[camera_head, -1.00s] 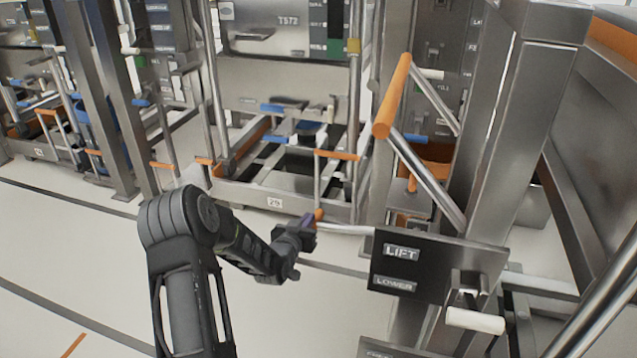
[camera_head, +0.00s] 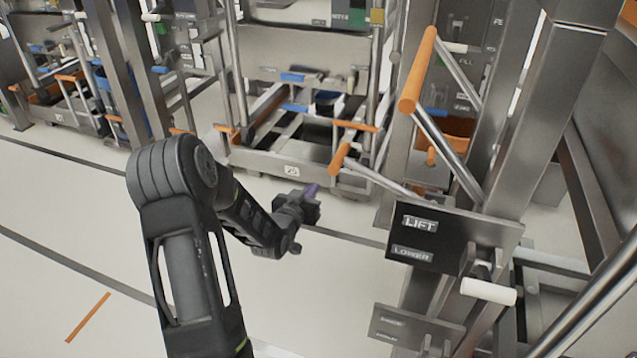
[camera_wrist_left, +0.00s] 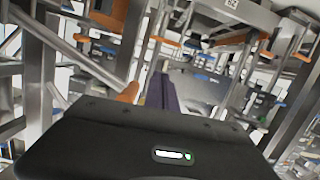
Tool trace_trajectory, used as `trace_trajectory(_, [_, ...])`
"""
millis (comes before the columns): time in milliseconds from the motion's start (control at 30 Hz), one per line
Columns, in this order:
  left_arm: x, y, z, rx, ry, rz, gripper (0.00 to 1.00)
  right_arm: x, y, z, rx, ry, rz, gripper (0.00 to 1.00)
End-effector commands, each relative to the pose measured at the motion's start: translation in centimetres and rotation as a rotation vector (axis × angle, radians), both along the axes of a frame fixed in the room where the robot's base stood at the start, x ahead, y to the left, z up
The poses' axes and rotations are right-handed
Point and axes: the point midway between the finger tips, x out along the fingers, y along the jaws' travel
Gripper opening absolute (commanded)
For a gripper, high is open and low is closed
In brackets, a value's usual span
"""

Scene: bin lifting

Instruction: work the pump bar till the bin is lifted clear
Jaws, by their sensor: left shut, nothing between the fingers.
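The pump bar (camera_head: 378,180) is a metal rod with an orange grip (camera_head: 340,163), running from beside the black LIFT/LOWER plate (camera_head: 450,238) in the head view. Its grip end slants up to the left. My left gripper (camera_head: 311,192), with purple fingers, is shut and empty, just below and left of the orange grip, apart from it. In the left wrist view the purple fingers (camera_wrist_left: 160,90) show beside an orange end (camera_wrist_left: 130,92). A large grey metal body (camera_head: 607,115) at the right edge may be the bin; I cannot tell. My right gripper is not in view.
A white-handled lever (camera_head: 488,291) sticks out below the plate. A thick orange-ended bar (camera_head: 417,75) stands out from the steel post (camera_head: 540,110). A wheeled frame (camera_head: 290,165) stands behind. Pale floor (camera_head: 60,225) is open to the left.

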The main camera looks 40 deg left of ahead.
Motion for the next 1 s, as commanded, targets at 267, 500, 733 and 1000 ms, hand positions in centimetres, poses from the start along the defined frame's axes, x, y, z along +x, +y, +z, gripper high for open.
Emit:
trace_trajectory(267, [-2.2, -0.6, 0.8, 0.002, -0.004, -0.002, 0.0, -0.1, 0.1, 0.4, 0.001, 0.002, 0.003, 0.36])
trace_trajectory(500, [-2.2, -0.7, 0.8, 0.003, -0.006, -0.002, 0.0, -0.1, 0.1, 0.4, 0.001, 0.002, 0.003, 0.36])
trace_trajectory(733, [-2.1, -0.7, 0.8, 0.002, -0.006, -0.003, 0.0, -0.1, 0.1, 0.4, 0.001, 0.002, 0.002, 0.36])
trace_trajectory(1000, [-2.1, -0.7, 0.8, 0.002, -0.006, -0.003, 0.0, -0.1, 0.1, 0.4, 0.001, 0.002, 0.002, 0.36])
